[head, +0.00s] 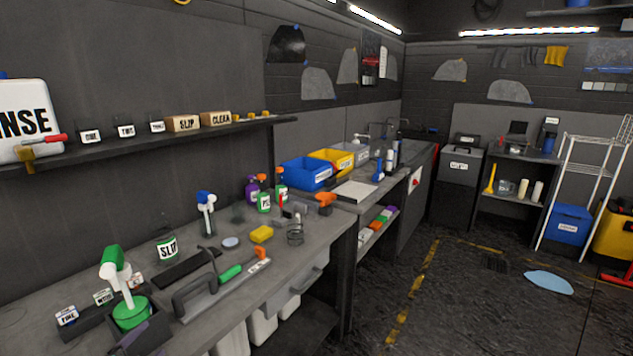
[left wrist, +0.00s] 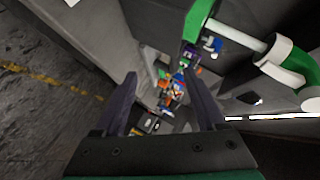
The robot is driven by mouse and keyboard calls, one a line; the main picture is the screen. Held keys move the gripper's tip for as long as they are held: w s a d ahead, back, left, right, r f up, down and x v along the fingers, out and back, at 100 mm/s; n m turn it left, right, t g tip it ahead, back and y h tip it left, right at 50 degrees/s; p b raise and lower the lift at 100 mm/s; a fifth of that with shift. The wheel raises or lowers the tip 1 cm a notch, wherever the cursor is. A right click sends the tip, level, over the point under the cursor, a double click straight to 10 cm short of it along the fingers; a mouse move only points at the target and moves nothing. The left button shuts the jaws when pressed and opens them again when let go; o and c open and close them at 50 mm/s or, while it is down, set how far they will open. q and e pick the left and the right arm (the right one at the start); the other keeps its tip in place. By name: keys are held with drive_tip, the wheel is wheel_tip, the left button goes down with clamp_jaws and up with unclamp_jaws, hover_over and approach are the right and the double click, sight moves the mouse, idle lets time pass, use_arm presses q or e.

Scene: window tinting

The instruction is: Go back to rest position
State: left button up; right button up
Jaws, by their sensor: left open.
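My left gripper (left wrist: 160,75) is open in the left wrist view, its two dark fingers apart with nothing between them. A green and white spray bottle (head: 115,268) stands at the near left end of the grey workbench (head: 215,330), in or behind a dark holder. A green and white item, which looks like that bottle, shows beside the gripper at the upper right of the wrist view (left wrist: 283,62), apart from the fingers. In the head view a dark sliver at the bottom left may be my left gripper; it is mostly out of frame. My right gripper is not in view.
The bench also holds a black-handled tool (head: 205,290), a yellow sponge (head: 261,234), several bottles and blue (head: 305,174) and yellow bins. A wall shelf (head: 150,138) runs above it. The dark floor (head: 470,310) on the right is mostly open, with a light blue cloth-like patch (head: 548,283).

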use_arm(q)
drive_tip(key=s+d+f+n+g+h, duration=0.1)
drive_tip(key=s+d+f+n+g, duration=0.45)
drive_tip(key=s, duration=0.35)
drive_tip(key=s+d+f+n+g+h, duration=0.1)
drive_tip(key=s+d+f+n+g, duration=0.45)
drive_tip(key=s, duration=0.45)
drive_tip(key=s+d+f+m, duration=0.1)
drive_tip(key=s+f+m, duration=0.15)
drive_tip(key=f, duration=2.25)
drive_tip(key=s+a+f+g, duration=0.1)
drive_tip(key=s+f, duration=0.7)
drive_tip(key=f, duration=0.1)
drive_tip(key=shift+s+a+f+n, duration=0.15)
drive_tip(key=shift+s+f+n, duration=0.1)
drive_tip(key=shift+s+n, duration=0.1)
drive_tip(key=o, duration=0.3)
drive_tip(key=s+f, duration=0.1)
drive_tip(key=s, duration=0.1)
drive_tip(key=s+a+f, duration=0.1)
drive_tip(key=s, duration=0.2)
drive_tip(key=s+f, duration=0.1)
drive_tip(key=s, duration=0.1)
drive_tip(key=shift+s+a+f, duration=0.25)
drive_tip(key=shift+f, duration=0.05)
